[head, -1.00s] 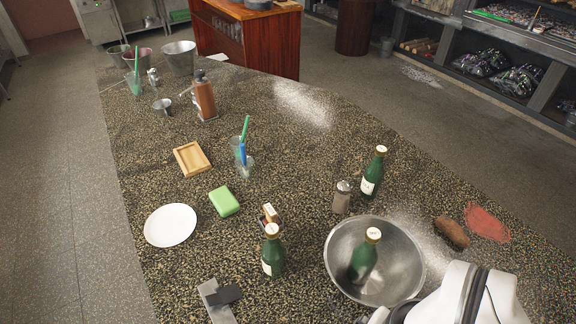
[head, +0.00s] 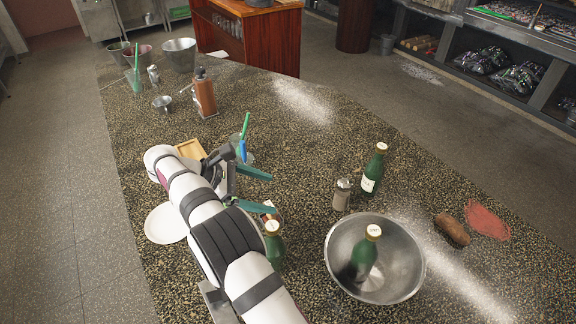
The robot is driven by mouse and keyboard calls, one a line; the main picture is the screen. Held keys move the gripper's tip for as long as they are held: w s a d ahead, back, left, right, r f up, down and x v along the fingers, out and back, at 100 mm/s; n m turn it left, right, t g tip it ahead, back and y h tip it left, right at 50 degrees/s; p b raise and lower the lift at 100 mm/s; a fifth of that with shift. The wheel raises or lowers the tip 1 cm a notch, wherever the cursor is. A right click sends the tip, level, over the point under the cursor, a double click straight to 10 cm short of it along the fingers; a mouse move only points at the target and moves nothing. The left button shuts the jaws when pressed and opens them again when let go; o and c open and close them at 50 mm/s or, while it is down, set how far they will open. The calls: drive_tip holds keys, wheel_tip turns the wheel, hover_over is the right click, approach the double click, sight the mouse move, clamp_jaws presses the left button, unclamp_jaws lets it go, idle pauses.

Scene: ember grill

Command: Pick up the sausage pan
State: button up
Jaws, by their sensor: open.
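I cannot make out a pan with sausages in this view. A wide metal bowl (head: 337,262) on the counter holds a green bottle (head: 363,262). A brown, sausage-like lump (head: 452,229) lies right of the bowl, beside a red patch. My gripper (head: 266,192) is over the middle of the counter, left of and behind the bowl. Its two teal fingers are spread apart, point right, and have nothing between them. My arm hides the green sponge and parts of the wooden tray (head: 190,148) and white plate (head: 160,222).
A green bottle (head: 273,245) stands close to the gripper's lower finger. Another bottle (head: 373,172) and a shaker (head: 342,194) stand behind the bowl. A cup (head: 250,158) with green and blue sticks is just behind the gripper.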

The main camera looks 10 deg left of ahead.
drive_tip(key=s+a+f+n+t, duration=0.3)
drive_tip(key=a+f+n+t, duration=0.15)
drive_tip(key=a+f, duration=0.35)
drive_tip(key=shift+n, duration=0.55)
drive_tip(key=x, duration=0.9)
drive_tip(key=d+r+x, duration=0.1)
drive_tip(key=x, duration=0.4)
drive_tip(key=shift+w, duration=0.1)
clamp_jaws()
